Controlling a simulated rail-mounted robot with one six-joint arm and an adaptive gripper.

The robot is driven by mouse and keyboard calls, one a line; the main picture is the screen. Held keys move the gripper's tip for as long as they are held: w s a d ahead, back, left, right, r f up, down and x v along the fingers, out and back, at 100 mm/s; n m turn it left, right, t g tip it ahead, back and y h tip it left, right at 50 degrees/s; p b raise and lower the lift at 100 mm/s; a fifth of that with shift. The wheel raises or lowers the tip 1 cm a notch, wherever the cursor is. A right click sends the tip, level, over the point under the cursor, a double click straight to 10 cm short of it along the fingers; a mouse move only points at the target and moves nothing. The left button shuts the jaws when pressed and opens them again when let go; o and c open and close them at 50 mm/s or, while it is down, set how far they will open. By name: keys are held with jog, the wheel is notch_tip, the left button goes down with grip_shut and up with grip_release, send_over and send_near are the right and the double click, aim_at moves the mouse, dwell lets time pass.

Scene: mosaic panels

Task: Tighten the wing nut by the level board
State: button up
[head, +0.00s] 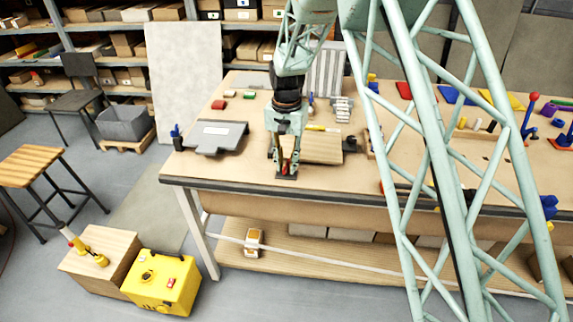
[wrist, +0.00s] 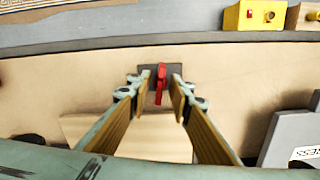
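A red wing nut (wrist: 160,84) stands on a small dark plate (wrist: 174,70) near the table's front edge. The nut also shows as a small red spot in the head view (head: 284,168), on its plate (head: 287,176). My gripper (wrist: 158,88) is open, with one finger on each side of the nut and a visible gap to it; it also shows in the head view (head: 287,163), pointing down. A light wooden board (head: 312,148), perhaps the level board, lies just behind and right of my gripper, partly hidden by it. The board also shows in the wrist view (wrist: 125,145).
A grey press-like panel (head: 215,137) lies left of my gripper. A small dark cup (head: 178,144) stands at the table's left end. Red and green blocks lie farther back. A yellow box (head: 165,285) stands on the floor in front. The tabletop (head: 228,172) left of the plate is clear.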

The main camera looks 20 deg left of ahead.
aim_at(287, 164)
jog(key=shift+r, duration=0.1)
notch_tip(287, 164, up, 12)
dwell(1.0)
dwell(0.5)
jog(key=s+d+r+t+b, duration=0.1)
jog(key=s+d+r, duration=0.4)
jog(key=d+r, duration=0.3)
jog(key=s+d+r+b, duration=0.2)
jog(key=s+d+r, duration=0.3)
jog(key=d, duration=0.6)
jog(key=s+d+r+t+b, duration=0.1)
jog(key=s+d+r, duration=0.55)
jog(key=d, duration=0.25)
jog(key=s+d+r+b, duration=0.2)
jog(key=s+d+r, duration=0.1)
jog(key=s+d, duration=0.9)
jog(key=s+d+f+t+b, duration=0.1)
jog(key=s+d+f, duration=0.1)
jog(key=s, duration=0.7)
jog(key=s+d+f+t+b, duration=0.1)
jog(key=s+d+f, duration=0.2)
jog(key=s, duration=0.6)
jog(key=shift+f, duration=0.15)
